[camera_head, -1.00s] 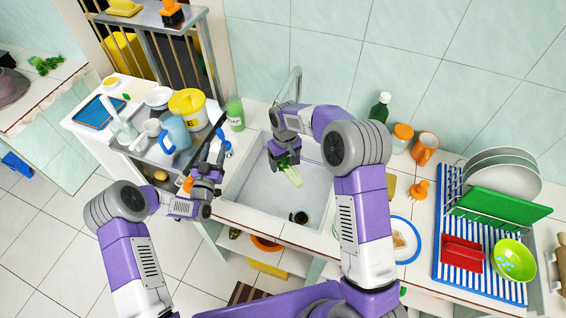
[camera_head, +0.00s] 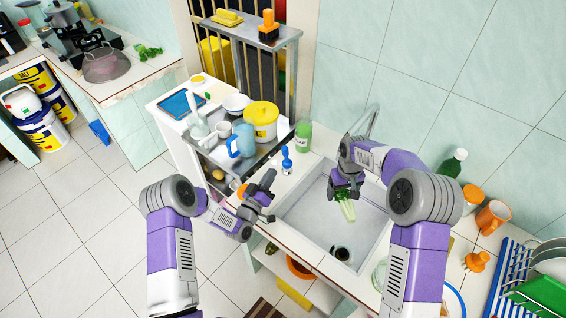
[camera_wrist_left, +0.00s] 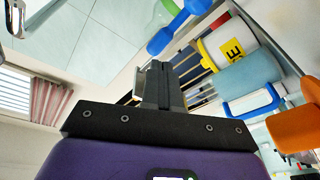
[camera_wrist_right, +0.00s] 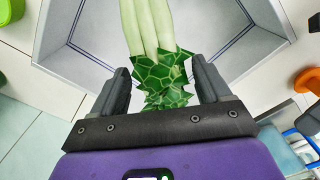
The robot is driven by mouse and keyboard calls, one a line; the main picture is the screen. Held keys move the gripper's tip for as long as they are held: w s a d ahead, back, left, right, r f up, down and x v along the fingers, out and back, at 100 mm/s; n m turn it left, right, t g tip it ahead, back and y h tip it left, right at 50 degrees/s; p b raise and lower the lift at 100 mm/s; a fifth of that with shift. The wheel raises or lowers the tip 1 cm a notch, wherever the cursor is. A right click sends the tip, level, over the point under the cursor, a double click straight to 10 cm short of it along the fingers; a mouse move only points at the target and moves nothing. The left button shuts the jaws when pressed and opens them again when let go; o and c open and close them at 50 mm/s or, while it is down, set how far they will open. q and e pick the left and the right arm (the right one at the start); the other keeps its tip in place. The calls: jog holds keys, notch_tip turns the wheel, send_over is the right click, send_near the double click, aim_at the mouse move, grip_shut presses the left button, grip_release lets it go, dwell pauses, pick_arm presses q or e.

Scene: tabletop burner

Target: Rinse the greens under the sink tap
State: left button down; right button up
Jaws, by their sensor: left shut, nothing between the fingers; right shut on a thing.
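The greens (camera_head: 346,208), pale stalks with a dark green leafy end, hang over the sink basin. My right gripper (camera_head: 346,186) is shut on their leafy end. In the right wrist view the leafy end of the greens (camera_wrist_right: 163,75) lies between the fingers and the stalks point away over the sink. The sink (camera_head: 310,218) is a grey-white basin set in the counter. The tap (camera_head: 372,118) rises behind my right gripper, partly hidden by my arm. My left gripper (camera_head: 268,186) is shut and empty, left of the sink near the counter edge.
A blue brush-like tool (camera_head: 287,160) and a green jar (camera_head: 303,137) stand left of the sink. A cart with a yellow-lidded tub (camera_head: 261,118) and a blue pitcher (camera_head: 241,141) is further left.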

pick_arm(q)
jog(key=s+a+f+n, duration=0.1)
jog(key=s+a+n, duration=0.1)
jog(key=s+n, duration=0.45)
jog(key=n, duration=0.6)
send_near(284, 154)
jog(key=shift+m, duration=0.25)
jog(key=x, duration=0.7)
jog(key=shift+f, duration=0.15)
jog(key=shift+w+d+r, duration=0.3)
jog(key=shift+w+r, duration=0.1)
jog(key=shift+w, duration=0.1)
jog(key=shift+s, duration=0.1)
jog(key=r+v, duration=0.2)
jog(key=v, duration=1.1)
jog(key=shift+s+a, duration=0.2)
jog(key=shift+s, duration=0.3)
pick_arm(e)
jog(key=shift+s+d, duration=0.1)
